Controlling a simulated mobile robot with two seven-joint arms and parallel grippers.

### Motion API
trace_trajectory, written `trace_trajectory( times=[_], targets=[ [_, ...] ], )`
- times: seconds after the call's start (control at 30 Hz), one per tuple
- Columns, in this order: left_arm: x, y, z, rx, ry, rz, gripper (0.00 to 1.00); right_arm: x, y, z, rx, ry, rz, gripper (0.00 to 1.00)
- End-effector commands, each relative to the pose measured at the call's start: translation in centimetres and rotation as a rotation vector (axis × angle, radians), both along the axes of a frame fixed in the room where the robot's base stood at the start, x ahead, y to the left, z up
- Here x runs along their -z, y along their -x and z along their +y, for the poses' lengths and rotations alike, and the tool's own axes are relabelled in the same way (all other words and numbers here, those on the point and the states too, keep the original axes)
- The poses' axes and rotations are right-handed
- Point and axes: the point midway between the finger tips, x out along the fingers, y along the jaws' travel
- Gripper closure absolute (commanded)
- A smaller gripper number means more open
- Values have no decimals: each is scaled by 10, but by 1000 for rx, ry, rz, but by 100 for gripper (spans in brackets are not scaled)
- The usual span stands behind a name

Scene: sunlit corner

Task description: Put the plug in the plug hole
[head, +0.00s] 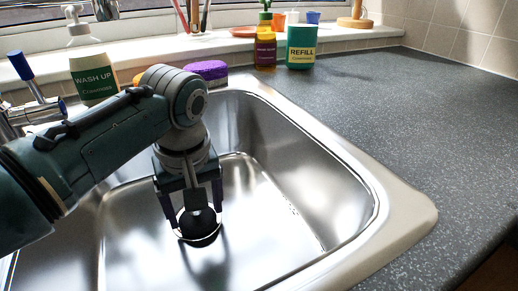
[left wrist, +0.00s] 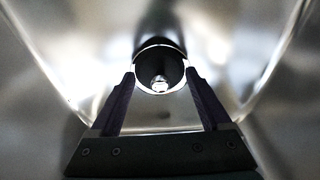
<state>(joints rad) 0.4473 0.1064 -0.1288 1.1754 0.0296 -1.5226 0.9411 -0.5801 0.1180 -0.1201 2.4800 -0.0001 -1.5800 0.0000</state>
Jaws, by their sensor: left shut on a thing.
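My left gripper (head: 196,212) reaches down into the steel sink (head: 340,200), its two fingers pointing at the sink floor. It is shut on a dark round plug (head: 200,221), one finger on each side. In the left wrist view the plug (left wrist: 148,74) is dark with a bright rim and a small shiny piece in its middle, between the fingertips (left wrist: 160,80). A bright ring (head: 200,241), which looks like the plug hole's rim, shows just below the plug in the head view. Whether the plug touches it I cannot tell. My right gripper is not in view.
A tap (head: 28,80) with a blue handle stands at the left. The grey worktop (head: 440,130) at the right is clear.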

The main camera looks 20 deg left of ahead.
Motion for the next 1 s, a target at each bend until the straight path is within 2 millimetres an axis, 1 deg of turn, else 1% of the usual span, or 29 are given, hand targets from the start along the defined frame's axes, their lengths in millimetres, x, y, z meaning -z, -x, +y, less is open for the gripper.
trace_trajectory(
  times=[0.03, 0.1, 0.13, 0.2, 0.47, 0.6, 0.63, 0.77, 1.0],
  targets=[
    [3, -7, 8, -2, -3, -3, 75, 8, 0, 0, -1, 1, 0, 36],
    [2, -14, 16, -3, -1, -2, 75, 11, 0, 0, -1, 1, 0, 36],
    [9, -11, 14, 0, -1, 2, 75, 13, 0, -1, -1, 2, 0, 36],
    [13, -11, 14, 0, 0, 0, 75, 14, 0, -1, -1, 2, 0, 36],
    [12, -11, 13, 0, 0, 0, 75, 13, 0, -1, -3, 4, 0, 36],
    [17, -11, 13, 0, 1, 1, 75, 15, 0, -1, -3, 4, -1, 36],
    [16, -11, 13, 0, 1, 1, 16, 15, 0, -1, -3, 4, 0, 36],
    [15, -11, 13, 0, 0, 0, 1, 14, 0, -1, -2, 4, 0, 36],
    [15, -11, 13, 0, 0, 0, 0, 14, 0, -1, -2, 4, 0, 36]
  ],
)
